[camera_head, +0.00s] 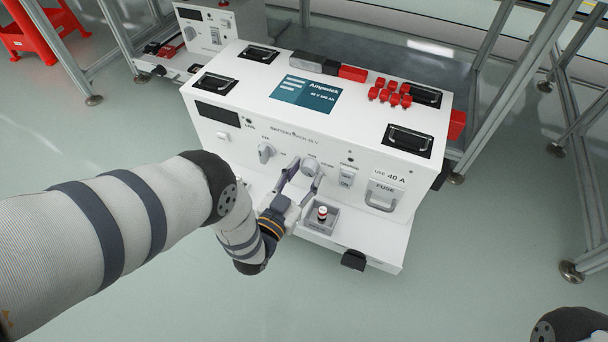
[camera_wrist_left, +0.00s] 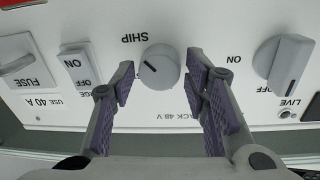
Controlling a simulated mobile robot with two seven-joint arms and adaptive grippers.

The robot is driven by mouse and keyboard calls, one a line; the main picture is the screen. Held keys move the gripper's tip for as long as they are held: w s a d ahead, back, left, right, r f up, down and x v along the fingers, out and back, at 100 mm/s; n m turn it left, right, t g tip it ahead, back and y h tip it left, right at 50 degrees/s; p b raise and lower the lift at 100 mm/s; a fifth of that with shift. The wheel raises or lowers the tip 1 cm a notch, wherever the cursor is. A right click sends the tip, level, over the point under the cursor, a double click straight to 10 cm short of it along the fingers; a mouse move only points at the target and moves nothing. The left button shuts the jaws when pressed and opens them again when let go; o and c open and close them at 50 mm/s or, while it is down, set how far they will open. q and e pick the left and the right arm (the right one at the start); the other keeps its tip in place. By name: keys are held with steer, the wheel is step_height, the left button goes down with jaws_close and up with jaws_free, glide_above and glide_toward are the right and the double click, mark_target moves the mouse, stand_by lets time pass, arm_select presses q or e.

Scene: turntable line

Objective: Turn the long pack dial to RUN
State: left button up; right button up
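The long white battery pack (camera_head: 240,137) stands in the middle of the head view, its front panel facing me. Its small round grey dial (camera_head: 310,166) has a dark pointer line and sits beside the word SHIP; it also shows in the left wrist view (camera_wrist_left: 160,68), where the panel appears upside down. I cannot read a RUN label. My left gripper (camera_head: 305,175) is open at the panel. In the left wrist view its fingers (camera_wrist_left: 161,75) stand on both sides of the dial, with a gap at each side. My right gripper is out of view.
A larger grey knob (camera_wrist_left: 285,64) marked OFF and a rocker switch (camera_wrist_left: 79,66) flank the dial. A fuse handle (camera_head: 383,195) is farther right. A small grey tray (camera_head: 329,224) with a red-and-white piece stands below the panel. A shorter pack (camera_head: 236,22) is behind left.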

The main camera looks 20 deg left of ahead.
arm_select(q)
steer(key=c, duration=0.6)
